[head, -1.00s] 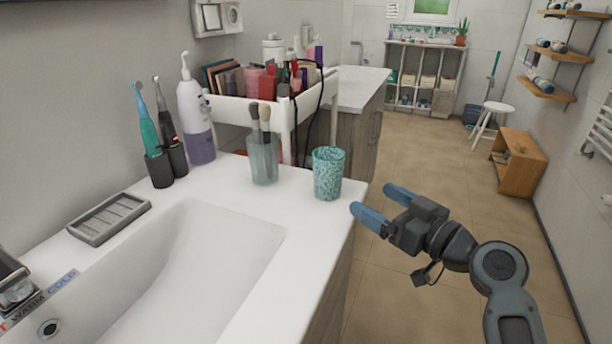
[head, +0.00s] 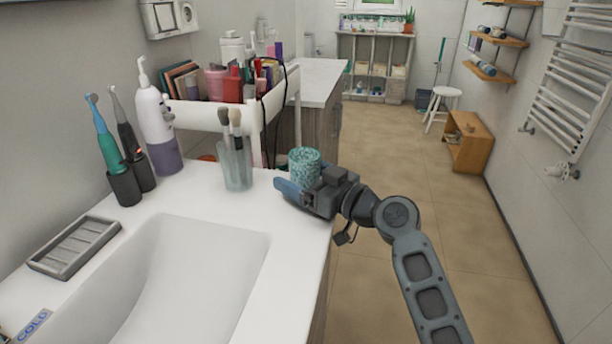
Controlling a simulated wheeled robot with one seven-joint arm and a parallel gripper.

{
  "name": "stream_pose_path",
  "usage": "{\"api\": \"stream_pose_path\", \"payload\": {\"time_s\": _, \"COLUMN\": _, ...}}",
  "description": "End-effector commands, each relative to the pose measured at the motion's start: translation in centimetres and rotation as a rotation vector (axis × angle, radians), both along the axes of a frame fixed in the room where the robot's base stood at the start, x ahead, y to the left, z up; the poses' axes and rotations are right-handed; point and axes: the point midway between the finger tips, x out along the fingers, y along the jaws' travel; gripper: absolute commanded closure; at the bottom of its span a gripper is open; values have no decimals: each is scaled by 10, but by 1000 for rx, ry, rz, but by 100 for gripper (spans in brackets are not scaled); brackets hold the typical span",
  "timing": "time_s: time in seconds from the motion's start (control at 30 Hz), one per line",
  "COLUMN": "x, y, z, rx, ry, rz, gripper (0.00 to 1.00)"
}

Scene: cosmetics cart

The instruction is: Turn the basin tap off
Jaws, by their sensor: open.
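The white basin (head: 190,285) is set in the counter at the lower left. The tap is almost wholly outside the picture; only a dark bit shows at the lower left edge beside a label (head: 33,326) reading COLD. Whether water runs cannot be seen. My gripper (head: 285,190) is open, its blue fingers pointing left over the counter's right edge. It is in front of the teal speckled tumbler (head: 305,163) and hides its lower part. I cannot tell whether they touch. The gripper is well to the right of the tap.
A glass with brushes (head: 235,168) stands left of the tumbler. A pump bottle (head: 157,125), toothbrushes in dark holders (head: 124,187) and a grey soap dish (head: 75,247) line the back. A white cart (head: 210,115) holds cosmetics. The counter's front right is bare.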

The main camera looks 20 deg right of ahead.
Motion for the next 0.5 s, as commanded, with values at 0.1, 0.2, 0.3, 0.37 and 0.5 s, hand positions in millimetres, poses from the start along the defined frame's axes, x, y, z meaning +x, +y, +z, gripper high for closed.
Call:
{"api": "stream_pose_path", "payload": {"time_s": 0.1, "x": 6, "y": 3, "z": 0, "rx": 0, "ry": 0, "rz": 1, "gripper": 10}}
{"api": "stream_pose_path", "payload": {"time_s": 0.2, "x": 7, "y": 4, "z": -1, "rx": 0, "ry": 0, "rz": 0, "gripper": 10}}
{"api": "stream_pose_path", "payload": {"time_s": 0.3, "x": 6, "y": 4, "z": -1, "rx": -1, "ry": 0, "rz": 0, "gripper": 10}}
{"api": "stream_pose_path", "payload": {"time_s": 0.37, "x": 6, "y": 4, "z": -1, "rx": -1, "ry": 0, "rz": 0, "gripper": 15}}
{"api": "stream_pose_path", "payload": {"time_s": 0.5, "x": 6, "y": 3, "z": -1, "rx": -1, "ry": 0, "rz": 0, "gripper": 29}}
